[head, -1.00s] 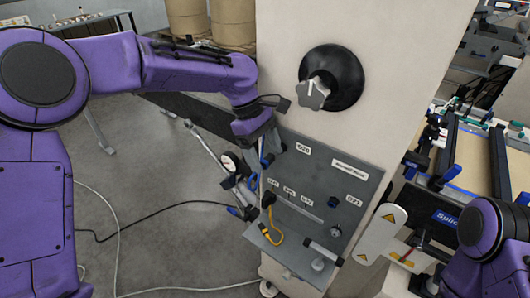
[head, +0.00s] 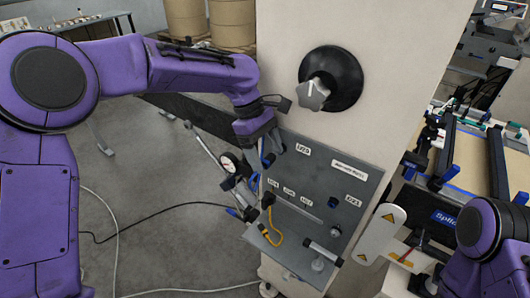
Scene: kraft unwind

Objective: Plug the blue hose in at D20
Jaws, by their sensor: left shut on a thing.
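My left gripper (head: 266,152) is at the upper left edge of the grey panel (head: 325,178) and shut on the blue hose (head: 254,182), which shows as short blue stretches below and beside the jaws. The hose end and any contact with a port are hidden by the gripper. The panel bears a small label (head: 303,149) just right of the gripper, several smaller labels lower down, and another label (head: 353,201) at the right. Their lettering is too small to read surely, so I cannot tell which is D20. My right gripper is out of view.
A yellow hose with a black plug (head: 275,235) hangs at the panel's lower left. A round gauge (head: 229,163) stands left of the panel. A black-collared knob (head: 332,78) juts out above. A white plate with yellow triangles (head: 378,235) sticks out right.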

